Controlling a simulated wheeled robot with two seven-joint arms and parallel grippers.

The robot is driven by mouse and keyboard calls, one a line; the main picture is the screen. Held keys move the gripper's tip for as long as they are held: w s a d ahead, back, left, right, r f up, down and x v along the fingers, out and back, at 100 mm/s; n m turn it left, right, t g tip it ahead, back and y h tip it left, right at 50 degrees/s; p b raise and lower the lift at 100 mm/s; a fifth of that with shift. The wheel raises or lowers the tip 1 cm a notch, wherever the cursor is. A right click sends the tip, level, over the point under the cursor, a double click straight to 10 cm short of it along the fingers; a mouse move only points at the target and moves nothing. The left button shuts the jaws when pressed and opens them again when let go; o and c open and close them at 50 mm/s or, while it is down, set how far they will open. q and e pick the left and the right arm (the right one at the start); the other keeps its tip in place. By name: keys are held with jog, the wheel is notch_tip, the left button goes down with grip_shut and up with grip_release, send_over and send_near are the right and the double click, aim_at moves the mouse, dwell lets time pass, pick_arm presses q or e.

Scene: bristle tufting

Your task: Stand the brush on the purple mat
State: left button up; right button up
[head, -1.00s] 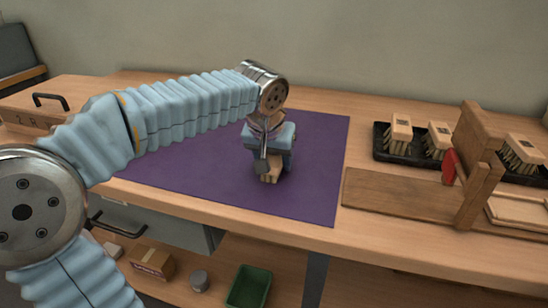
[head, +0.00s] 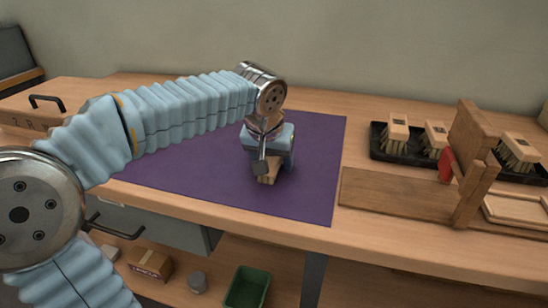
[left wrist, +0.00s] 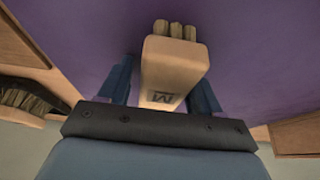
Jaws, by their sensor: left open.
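A pale wooden brush (head: 268,174) is low over or on the purple mat (head: 205,172), below my left gripper. In the left wrist view its block (left wrist: 172,67), marked with a dark M, lies between the two blue fingers, and several tufts show at its far end. My left gripper (head: 270,163) is open around the block, with a finger on each side; it also shows in the left wrist view (left wrist: 162,88). My gripper hides much of the brush in the head view, so I cannot tell how the tufts meet the mat. My right gripper is out of view.
A black tray (head: 378,152) with brushes stands at the right, beside a wooden stand (head: 474,140) with a red part. The mat around the gripper is clear. A green bin (head: 246,288) is below the table.

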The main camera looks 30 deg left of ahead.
pick_arm(q)
jog(key=v, duration=0.6)
jog(key=p+v, duration=0.1)
jog(key=v, duration=0.5)
jog(key=shift+a+r, duration=0.1)
jog(key=shift+a, duration=0.1)
